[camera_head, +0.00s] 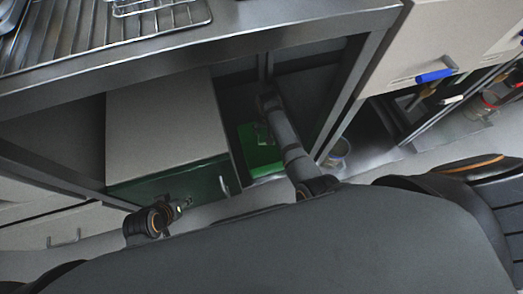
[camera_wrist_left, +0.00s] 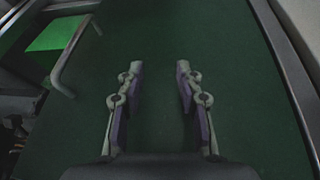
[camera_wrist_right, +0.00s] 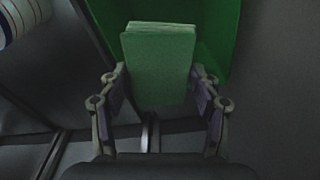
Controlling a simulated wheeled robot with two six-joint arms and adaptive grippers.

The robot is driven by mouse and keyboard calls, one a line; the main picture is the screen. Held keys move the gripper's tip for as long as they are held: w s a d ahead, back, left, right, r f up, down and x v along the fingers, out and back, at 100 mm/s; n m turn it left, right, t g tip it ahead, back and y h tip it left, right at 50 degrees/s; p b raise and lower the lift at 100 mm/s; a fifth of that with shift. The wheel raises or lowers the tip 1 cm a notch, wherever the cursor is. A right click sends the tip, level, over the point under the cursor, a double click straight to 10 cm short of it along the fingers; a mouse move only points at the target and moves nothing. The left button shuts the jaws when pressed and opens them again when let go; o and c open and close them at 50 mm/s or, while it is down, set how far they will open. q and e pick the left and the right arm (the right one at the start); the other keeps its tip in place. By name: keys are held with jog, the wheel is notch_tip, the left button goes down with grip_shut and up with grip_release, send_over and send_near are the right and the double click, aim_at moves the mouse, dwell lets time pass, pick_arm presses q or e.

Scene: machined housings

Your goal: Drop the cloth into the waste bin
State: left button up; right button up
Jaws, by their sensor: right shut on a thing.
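The green cloth (camera_wrist_right: 158,62), a folded thick pad, is held between the fingers of my right gripper (camera_wrist_right: 160,95). The bright green waste bin (camera_wrist_right: 222,18) shows behind and around the cloth's far end in the right wrist view. In the head view the bin (camera_head: 258,158) stands under the bench, right of the cabinet, with my right gripper (camera_head: 263,132) over it. The cloth is hard to tell from the bin there. My left gripper (camera_wrist_left: 158,75) is open and empty, facing the dark green cabinet front (camera_wrist_left: 158,130). It also shows in the head view (camera_head: 186,204).
The grey-topped cabinet (camera_head: 160,120) with a handle (camera_head: 224,186) stands left of the bin. A bench (camera_head: 200,50) with a wire rack (camera_head: 110,30) overhangs both. A bench leg (camera_head: 345,105) and a container (camera_head: 338,150) are to the right.

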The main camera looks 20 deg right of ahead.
jog(key=o, duration=1.2)
